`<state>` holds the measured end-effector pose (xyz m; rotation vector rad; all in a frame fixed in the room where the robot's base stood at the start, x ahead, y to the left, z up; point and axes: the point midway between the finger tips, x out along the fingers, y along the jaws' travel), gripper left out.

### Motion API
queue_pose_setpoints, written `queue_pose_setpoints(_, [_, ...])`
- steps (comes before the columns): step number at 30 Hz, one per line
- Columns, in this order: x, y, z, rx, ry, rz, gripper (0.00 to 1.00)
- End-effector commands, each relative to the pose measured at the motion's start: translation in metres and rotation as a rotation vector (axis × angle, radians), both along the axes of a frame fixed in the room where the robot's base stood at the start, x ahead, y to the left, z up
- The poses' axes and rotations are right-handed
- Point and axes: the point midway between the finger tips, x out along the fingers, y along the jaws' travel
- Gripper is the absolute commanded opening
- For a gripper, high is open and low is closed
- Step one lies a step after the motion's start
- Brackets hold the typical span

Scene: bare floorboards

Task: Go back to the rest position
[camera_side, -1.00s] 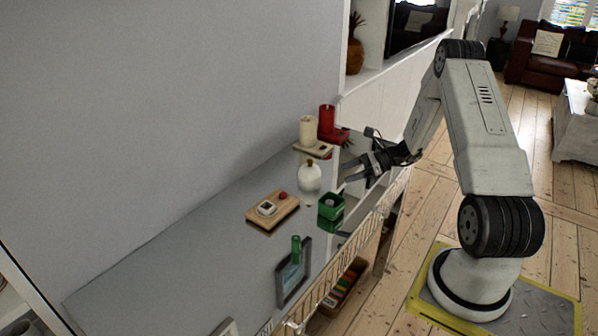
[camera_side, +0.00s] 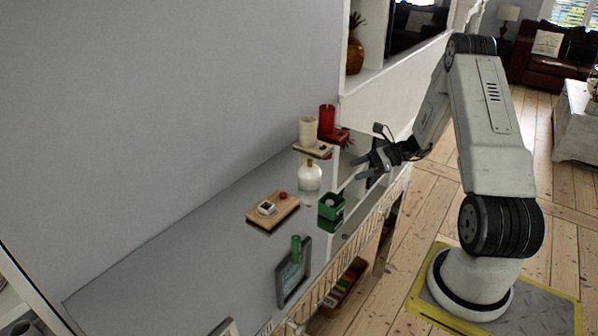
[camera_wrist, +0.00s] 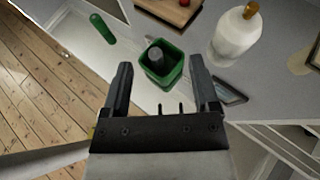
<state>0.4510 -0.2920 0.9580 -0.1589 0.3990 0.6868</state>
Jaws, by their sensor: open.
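My gripper (camera_side: 366,168) is open and empty in the side view, above the right end of the grey shelf top (camera_side: 190,225). In the wrist view its two dark fingers (camera_wrist: 162,85) stand apart, with nothing between the tips. A green box (camera_side: 331,207) stands on the shelf top, to the lower left of my gripper in the side view. In the wrist view the green box (camera_wrist: 163,66) lies beyond the fingers and has a grey round-topped thing (camera_wrist: 155,54) inside it. My gripper is apart from it.
A white bottle (camera_side: 309,178), cream candle (camera_side: 307,131) and red candle (camera_side: 326,119) stand behind the green box. A wooden board (camera_side: 272,212) with small items lies to the left. A green cylinder (camera_side: 296,250) stands by a dark frame (camera_side: 280,291). Open floor (camera_side: 430,205) is right of the shelf.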

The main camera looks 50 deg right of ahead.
Motion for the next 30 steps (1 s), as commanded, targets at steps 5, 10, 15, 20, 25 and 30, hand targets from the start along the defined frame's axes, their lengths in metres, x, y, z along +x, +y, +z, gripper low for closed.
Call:
queue_pose_setpoints(5, [0.008, 0.038, 0.006, -0.105, 0.042, 0.154, 0.78])
queue_pose_setpoints(10, [0.009, 0.091, 0.014, -0.286, 0.084, 0.4, 0.78])
queue_pose_setpoints(15, [0.0, 0.142, 0.022, -0.509, 0.092, 0.69, 0.78])
queue_pose_setpoints(20, [-0.013, 0.181, 0.031, -0.729, 0.053, 0.962, 0.78])
queue_pose_setpoints(25, [-0.028, 0.214, 0.041, -0.966, -0.036, 1.246, 0.78])
queue_pose_setpoints(30, [-0.041, 0.243, 0.053, -1.206, -0.18, 1.52, 0.78])
